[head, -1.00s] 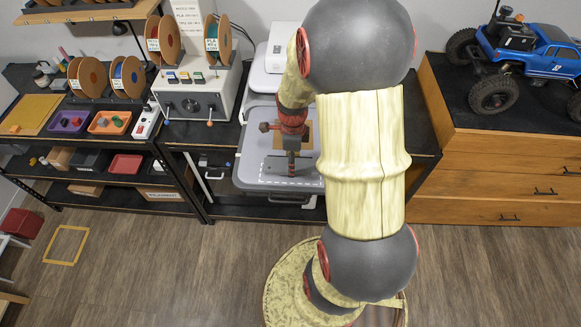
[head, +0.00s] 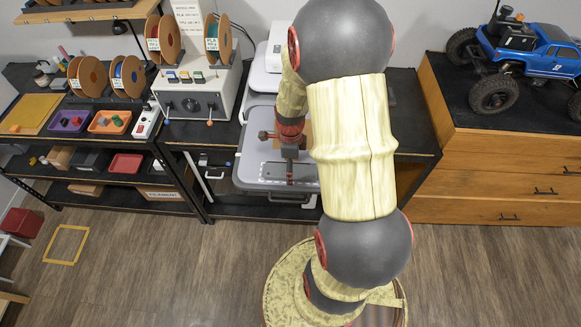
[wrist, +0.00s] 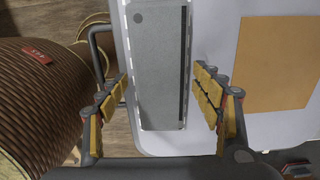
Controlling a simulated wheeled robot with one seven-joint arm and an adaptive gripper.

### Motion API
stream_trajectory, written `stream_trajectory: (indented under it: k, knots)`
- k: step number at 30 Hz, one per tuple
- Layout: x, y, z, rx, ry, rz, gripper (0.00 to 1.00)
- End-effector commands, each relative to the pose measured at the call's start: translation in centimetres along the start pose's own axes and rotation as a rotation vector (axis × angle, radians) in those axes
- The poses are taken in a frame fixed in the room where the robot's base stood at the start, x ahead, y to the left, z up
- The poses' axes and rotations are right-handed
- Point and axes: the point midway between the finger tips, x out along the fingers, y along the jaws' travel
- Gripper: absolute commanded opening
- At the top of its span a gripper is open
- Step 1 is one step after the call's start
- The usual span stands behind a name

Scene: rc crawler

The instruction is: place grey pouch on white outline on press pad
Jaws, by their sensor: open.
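The grey pouch (wrist: 160,70) lies flat on the press pad (wrist: 255,132), inside the white dashed outline (wrist: 190,45), which shows along its sides in the wrist view. It has a dark round spot at one end and a dark strip along its right edge. In the head view the pouch (head: 278,172) is at the front part of the pad (head: 248,150), partly hidden by my gripper. My gripper (wrist: 161,92) is open, with one finger on each side of the pouch and visible gaps between. My gripper (head: 290,165) also shows in the head view.
A tan square (wrist: 280,62) lies on the pad beside the pouch. A control box (head: 195,100) and filament spools (head: 168,38) stand to the left. A wooden drawer cabinet (head: 500,150) with a blue crawler (head: 535,48) stands to the right.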

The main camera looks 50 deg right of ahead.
Motion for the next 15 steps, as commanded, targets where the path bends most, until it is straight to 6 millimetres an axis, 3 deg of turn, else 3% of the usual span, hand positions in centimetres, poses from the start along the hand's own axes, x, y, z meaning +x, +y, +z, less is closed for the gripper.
stream_trajectory:
  k: [10, 15]
  knots:
    - [-0.2, 0.0, 0.0, 0.000, 0.000, 0.000, 0.69]
    - [-1.8, -0.1, 0.0, 0.000, -0.001, -0.003, 0.69]
